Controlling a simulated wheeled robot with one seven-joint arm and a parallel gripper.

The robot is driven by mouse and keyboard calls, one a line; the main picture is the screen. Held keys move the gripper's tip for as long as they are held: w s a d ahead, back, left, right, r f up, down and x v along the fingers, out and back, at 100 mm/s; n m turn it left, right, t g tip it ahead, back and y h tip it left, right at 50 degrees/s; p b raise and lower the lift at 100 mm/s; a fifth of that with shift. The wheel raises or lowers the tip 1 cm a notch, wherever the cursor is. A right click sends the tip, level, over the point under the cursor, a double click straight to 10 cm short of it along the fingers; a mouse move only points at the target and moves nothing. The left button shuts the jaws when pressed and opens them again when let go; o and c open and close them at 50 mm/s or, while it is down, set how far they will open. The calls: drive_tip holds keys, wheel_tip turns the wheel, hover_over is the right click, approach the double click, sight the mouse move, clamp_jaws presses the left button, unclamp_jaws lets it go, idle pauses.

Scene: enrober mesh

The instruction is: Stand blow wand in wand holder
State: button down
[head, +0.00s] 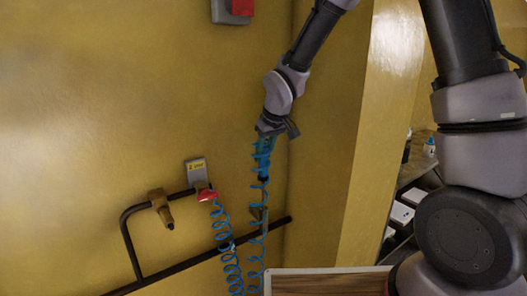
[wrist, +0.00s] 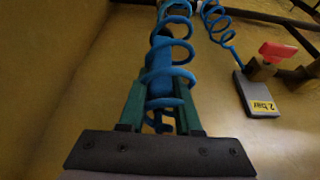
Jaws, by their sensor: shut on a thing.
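My gripper (head: 264,147) is in the middle of the head view, pointing down in front of the yellow wall. In the wrist view its two green fingers (wrist: 160,100) are closed around the blue blow wand (wrist: 158,78). Coils of blue hose loop around and in front of the wand there. In the head view the wand (head: 263,165) hangs below my gripper, partly hidden by the fingers and hose. I cannot surely identify the wand holder; a small brownish piece (head: 258,212) shows behind the hose, its shape unclear.
A black pipe rail (head: 130,245) with a brass fitting (head: 160,205) runs along the wall. A grey plate labelled "2 bar" (head: 196,171) and a red valve handle (head: 207,195) sit beside it. Blue coiled hose (head: 228,250) hangs down. A wooden-topped surface (head: 325,283) is at the bottom.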

sight(266, 175)
drive_tip(key=shift+f, duration=5)
drive_tip(key=c, duration=0.5)
unclamp_jaws()
drive_tip(key=shift+r, duration=0.1)
drive_tip(key=v, duration=1)
drive_tip(key=shift+s+d+r, duration=0.1)
drive_tip(key=shift+s+r, duration=0.05)
drive_tip(key=shift+r, duration=0.1)
